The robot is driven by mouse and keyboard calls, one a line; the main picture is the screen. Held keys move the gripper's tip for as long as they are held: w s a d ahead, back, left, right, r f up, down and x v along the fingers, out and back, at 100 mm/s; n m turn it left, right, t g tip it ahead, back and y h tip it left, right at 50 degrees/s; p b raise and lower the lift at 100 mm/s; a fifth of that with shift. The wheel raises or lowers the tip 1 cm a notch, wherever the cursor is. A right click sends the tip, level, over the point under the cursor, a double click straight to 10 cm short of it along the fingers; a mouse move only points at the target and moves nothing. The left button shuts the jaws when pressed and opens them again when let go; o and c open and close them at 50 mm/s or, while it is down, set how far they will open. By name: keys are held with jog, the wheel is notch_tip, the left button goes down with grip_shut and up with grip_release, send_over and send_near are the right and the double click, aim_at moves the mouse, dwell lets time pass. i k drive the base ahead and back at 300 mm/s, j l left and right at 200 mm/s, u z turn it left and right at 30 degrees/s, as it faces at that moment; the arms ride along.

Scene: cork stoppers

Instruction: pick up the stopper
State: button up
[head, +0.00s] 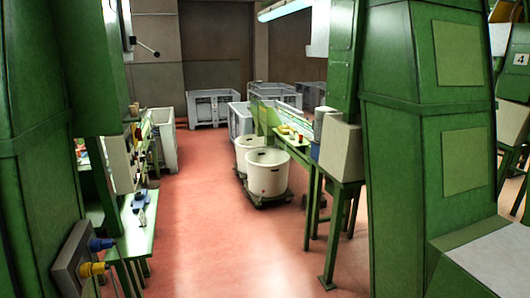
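I cannot make out a stopper for certain in the head view. A small tan cylinder (135,109) stands on top of the left machine and may be a stopper, but it is too small to tell. A few small yellow and brown things (292,133) lie on the green table (299,148) right of the middle; I cannot tell what they are. My gripper is not in view.
Large green machines stand close on the left (35,140) and right (425,150). A red floor aisle (215,235) runs clear between them. Two white barrels (268,178) stand on a wheeled base ahead. Grey crates (212,108) stand at the back. A low green bench (138,235) is at left.

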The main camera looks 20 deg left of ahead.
aim_at(132, 109)
jog(key=i+j+u, duration=0.25)
jog(key=u, duration=0.2)
jog(key=i+j+u, duration=0.25)
jog(key=u, duration=0.2)
jog(key=i+u, duration=0.65)
jog(key=u, duration=0.3)
jog(key=i+j, duration=0.15)
jog(key=i, duration=0.15)
